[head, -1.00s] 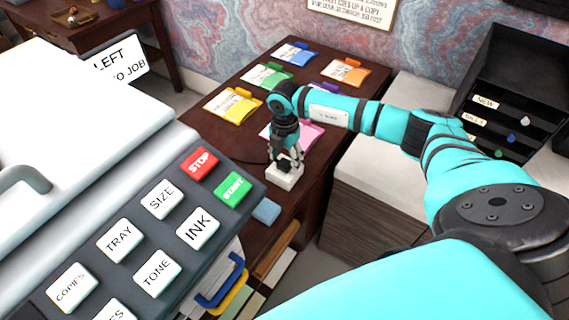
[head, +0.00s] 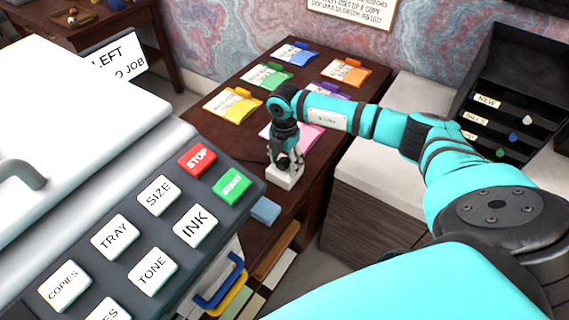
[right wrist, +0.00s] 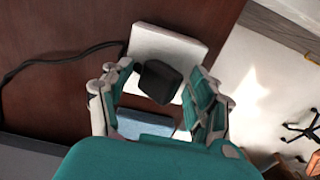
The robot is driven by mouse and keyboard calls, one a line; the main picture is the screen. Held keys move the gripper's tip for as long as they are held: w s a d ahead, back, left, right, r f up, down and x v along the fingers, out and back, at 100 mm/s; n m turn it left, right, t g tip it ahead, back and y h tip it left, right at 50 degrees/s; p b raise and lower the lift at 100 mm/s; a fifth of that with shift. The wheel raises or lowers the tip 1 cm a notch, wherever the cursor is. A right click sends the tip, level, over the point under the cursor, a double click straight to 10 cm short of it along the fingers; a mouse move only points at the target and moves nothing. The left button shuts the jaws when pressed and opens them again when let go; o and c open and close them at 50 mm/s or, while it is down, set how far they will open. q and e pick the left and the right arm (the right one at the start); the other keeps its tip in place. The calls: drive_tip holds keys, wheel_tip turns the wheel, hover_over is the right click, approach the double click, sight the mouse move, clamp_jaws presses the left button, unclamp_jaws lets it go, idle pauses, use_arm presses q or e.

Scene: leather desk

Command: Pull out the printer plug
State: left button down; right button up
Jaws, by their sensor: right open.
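The printer (head: 130,180) fills the left of the head view, with its button panel facing me. A white socket block (head: 286,178) sits on the dark desk just right of the panel. In the right wrist view a black plug (right wrist: 160,82) sits on the white socket block (right wrist: 165,46), with a dark cord (right wrist: 62,60) running left across the desk. My right gripper (head: 284,160) is over the block, pointing down. In the wrist view its open fingers (right wrist: 163,92) stand on either side of the plug. I cannot tell whether they touch it. My left gripper is not in view.
Coloured folders (head: 265,76) lie on the desk behind the gripper. A blue block (head: 265,210) lies close to the socket block, at the printer's edge. A black drawer unit (head: 505,100) stands at the right. A sign (head: 118,60) stands at the left.

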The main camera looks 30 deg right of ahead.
sight(284, 159)
idle(0.4)
drive_tip(key=shift+s, duration=0.1)
clamp_jaws()
idle(0.3)
drive_tip(key=shift+f, duration=0.1)
drive_tip(key=shift+r+p, duration=2.45)
drive_tip(key=shift+r, duration=0.7)
